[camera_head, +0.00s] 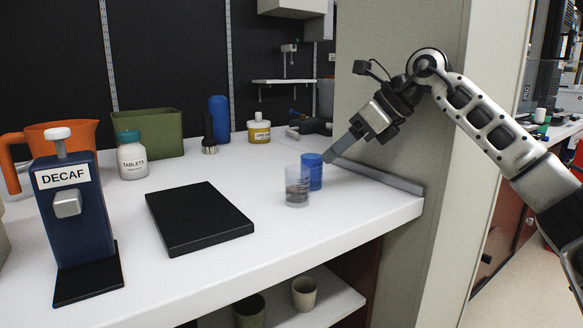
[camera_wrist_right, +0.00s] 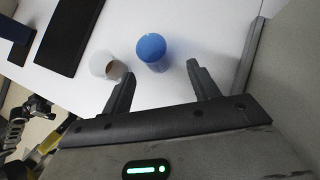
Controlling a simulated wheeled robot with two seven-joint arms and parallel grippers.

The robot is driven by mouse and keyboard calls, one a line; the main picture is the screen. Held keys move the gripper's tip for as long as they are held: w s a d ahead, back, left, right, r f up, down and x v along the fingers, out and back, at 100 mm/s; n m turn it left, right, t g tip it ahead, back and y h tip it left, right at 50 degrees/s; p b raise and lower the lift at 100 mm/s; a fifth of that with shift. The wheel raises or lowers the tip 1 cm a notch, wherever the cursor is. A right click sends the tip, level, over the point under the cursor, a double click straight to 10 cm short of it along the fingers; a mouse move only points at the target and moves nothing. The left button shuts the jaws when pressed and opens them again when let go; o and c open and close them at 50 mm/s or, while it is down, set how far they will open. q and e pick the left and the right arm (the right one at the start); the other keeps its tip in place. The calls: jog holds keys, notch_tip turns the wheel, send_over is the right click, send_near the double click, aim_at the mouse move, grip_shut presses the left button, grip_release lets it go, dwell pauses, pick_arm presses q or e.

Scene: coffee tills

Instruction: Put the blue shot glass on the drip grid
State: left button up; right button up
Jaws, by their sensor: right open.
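The blue shot glass (camera_head: 312,171) stands upright on the white counter, just behind and to the right of a clear glass (camera_head: 296,189) with dark contents. My right gripper (camera_head: 329,156) is open and empty, its fingertips close to the blue glass from the right. In the right wrist view the blue glass (camera_wrist_right: 152,48) is just beyond the gap between the open fingertips (camera_wrist_right: 158,74), and the clear glass (camera_wrist_right: 108,67) is beside the left finger. Contact cannot be told. A flat black slab (camera_head: 200,218), apparently the drip grid, lies bare left of the glasses. My left gripper is out of view.
A blue DECAF dispenser (camera_head: 85,220) stands at the left. An orange jug (camera_head: 15,150), TABLETS jar (camera_head: 132,158), green box (camera_head: 158,130) and bottles line the back. A grey strip (camera_head: 375,178) and wall bound the right. Counter (camera_head: 275,228) before the glasses is clear.

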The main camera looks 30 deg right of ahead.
aim_at(316, 169)
jog(key=shift+w+a+f, duration=0.15)
jog(key=shift+w+f, duration=0.15)
jog(key=shift+w+a+f+b, duration=0.25)
jog(key=shift+a+f+b, duration=0.3)
jog(key=shift+f+b, duration=0.2)
jog(key=b+x, duration=0.1)
jog(key=x, duration=0.2)
jog(key=shift+a+f+b, duration=0.25)
jog(key=shift+f+b, duration=0.1)
jog(key=shift+f, duration=0.05)
jog(key=shift+w+a+f, duration=0.15)
jog(key=shift+w, duration=0.1)
jog(key=c, duration=1.1)
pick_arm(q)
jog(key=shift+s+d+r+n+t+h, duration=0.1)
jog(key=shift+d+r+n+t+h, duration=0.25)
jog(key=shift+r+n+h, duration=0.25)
pick_arm(e)
jog(key=shift+c, duration=0.2)
